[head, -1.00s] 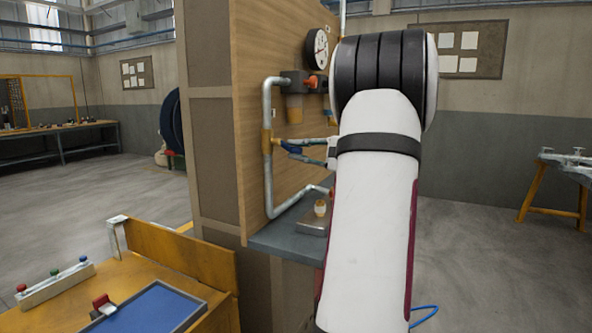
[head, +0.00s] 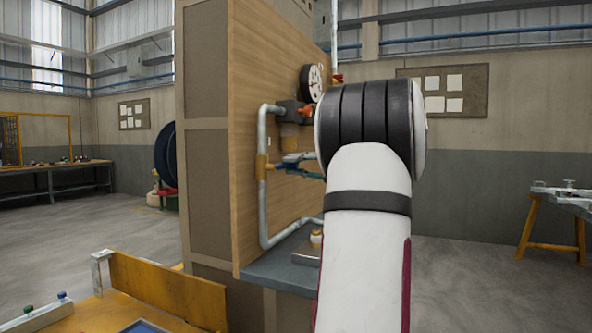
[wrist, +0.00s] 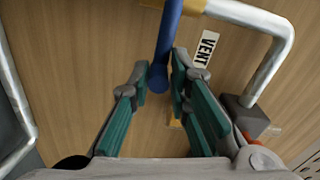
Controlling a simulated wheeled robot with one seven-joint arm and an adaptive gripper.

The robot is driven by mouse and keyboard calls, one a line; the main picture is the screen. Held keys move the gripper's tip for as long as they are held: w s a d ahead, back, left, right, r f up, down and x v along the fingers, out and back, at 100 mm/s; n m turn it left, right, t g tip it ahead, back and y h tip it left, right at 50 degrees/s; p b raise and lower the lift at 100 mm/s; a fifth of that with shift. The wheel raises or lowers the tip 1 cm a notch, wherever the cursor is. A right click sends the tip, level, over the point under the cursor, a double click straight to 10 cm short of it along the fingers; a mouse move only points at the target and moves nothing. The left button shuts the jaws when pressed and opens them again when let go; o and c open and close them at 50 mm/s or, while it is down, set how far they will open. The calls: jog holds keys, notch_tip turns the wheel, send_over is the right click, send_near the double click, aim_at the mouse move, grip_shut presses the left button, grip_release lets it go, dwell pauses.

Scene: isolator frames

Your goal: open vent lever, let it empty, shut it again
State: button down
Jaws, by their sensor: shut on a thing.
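The blue vent lever (wrist: 168,40) runs down from a yellow fitting at the top edge of the wrist view. Its rounded end lies between the green-padded fingers of my gripper (wrist: 158,80), which is shut on it. A white VENT label (wrist: 206,49) is on the wooden panel just right of the lever. In the head view the blue lever (head: 291,158) shows small beside the pipe, left of my arm. My arm hides most of my gripper there.
The wooden panel (head: 245,150) carries a grey pipe (head: 263,195), a round gauge (head: 311,83) and a regulator. A grey shelf (head: 262,270) juts out below. An orange-yellow bench (head: 165,290) stands at lower left. Open floor lies right of my arm.

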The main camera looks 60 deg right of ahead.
jog(key=shift+f, duration=0.25)
jog(key=c, duration=1.6)
grip_release()
jog(key=shift+r, duration=0.1)
jog(key=shift+o, duration=0.2)
jog(key=s, duration=1.2)
jog(key=shift+d, duration=0.45)
